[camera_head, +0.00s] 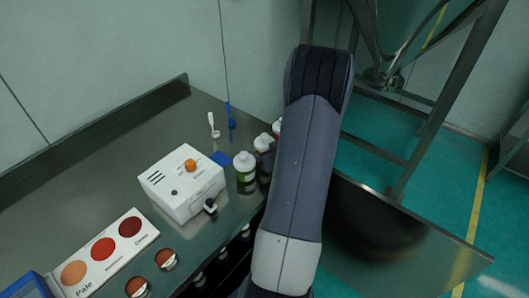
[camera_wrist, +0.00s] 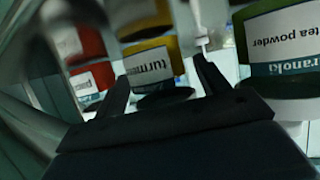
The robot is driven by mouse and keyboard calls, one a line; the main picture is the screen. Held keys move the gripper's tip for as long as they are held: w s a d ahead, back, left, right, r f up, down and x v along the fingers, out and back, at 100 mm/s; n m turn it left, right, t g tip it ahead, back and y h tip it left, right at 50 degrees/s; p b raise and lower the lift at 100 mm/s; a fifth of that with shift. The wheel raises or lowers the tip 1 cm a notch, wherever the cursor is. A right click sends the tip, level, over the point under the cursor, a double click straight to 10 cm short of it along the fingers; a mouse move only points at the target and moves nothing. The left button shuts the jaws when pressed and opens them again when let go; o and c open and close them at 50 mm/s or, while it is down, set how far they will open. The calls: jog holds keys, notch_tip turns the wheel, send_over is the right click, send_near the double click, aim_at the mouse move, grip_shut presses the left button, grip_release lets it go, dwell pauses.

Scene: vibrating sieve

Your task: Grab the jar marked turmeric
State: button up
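The turmeric jar (camera_wrist: 148,62) shows in the wrist view with a white label, upside down in the picture and partly readable, and yellow contents. Its dark lid end is low in the picture. My gripper (camera_wrist: 160,70) is open, with one dark finger on each side of the jar. A gap shows between the jar and the right finger. I cannot tell how deep the jar sits between the fingers. In the head view my arm hides the gripper and most of the jars behind it.
A green tea powder jar (camera_wrist: 285,45) stands close to the right finger, and red jars (camera_wrist: 85,45) stand on the left.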

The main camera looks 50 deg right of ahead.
jog(key=c, duration=1.3)
jog(key=shift+r, duration=0.15)
